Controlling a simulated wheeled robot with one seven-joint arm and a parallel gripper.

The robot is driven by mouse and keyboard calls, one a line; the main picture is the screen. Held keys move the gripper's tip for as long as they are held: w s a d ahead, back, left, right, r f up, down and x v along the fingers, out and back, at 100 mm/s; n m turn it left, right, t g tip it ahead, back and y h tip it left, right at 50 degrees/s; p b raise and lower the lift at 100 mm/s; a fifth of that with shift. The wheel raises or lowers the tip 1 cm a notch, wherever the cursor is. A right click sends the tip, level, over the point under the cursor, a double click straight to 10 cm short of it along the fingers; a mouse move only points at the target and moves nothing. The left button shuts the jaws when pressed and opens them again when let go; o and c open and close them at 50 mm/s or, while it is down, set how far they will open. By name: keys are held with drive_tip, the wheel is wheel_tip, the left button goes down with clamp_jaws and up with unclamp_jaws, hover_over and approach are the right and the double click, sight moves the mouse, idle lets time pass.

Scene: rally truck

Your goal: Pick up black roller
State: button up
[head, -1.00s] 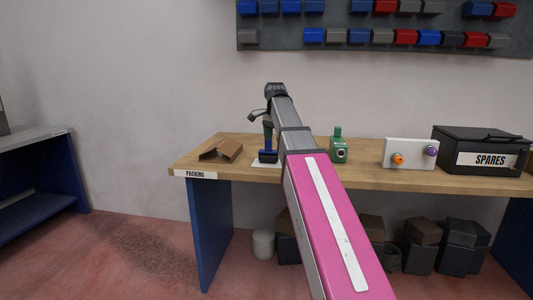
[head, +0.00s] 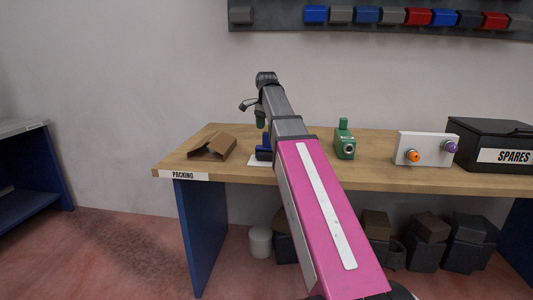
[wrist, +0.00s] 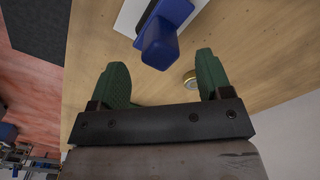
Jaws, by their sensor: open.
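I cannot make out a black roller for certain in either view. A small round thing with a brass-coloured rim (wrist: 190,80) lies on the wooden bench (wrist: 270,50) in the wrist view, between my fingers and nearer the right one; its kind is unclear. My gripper (wrist: 160,62) is open and empty, its two green fingers spread above the bench. In the head view my gripper (head: 261,122) is small and partly hidden by my arm. A blue device (wrist: 160,35) stands on a white sheet (wrist: 130,18) just beyond the fingertips; it also shows in the head view (head: 263,153).
A green bottle-like device (head: 345,142), a white panel with orange and purple knobs (head: 425,142) and a black SPARES case (head: 490,140) stand to the right. Dark boxes (head: 425,255) lie under the bench.

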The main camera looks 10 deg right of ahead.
sight(267, 138)
drive_tip(key=shift+f, duration=3.35)
clamp_jaws()
drive_tip(key=shift+r, duration=0.15)
drive_tip(key=shift+r, duration=0.45)
drive_tip(key=r, duration=0.3)
drive_tip(key=shift+s+a+r, duration=0.3)
drive_tip(key=shift+a, duration=0.05)
drive_tip(key=s+a+r, duration=0.6)
drive_tip(key=a, duration=0.2)
drive_tip(key=shift+s+a+r, duration=0.15)
drive_tip(key=shift+a+r, duration=0.05)
drive_tip(key=shift+a, duration=0.15)
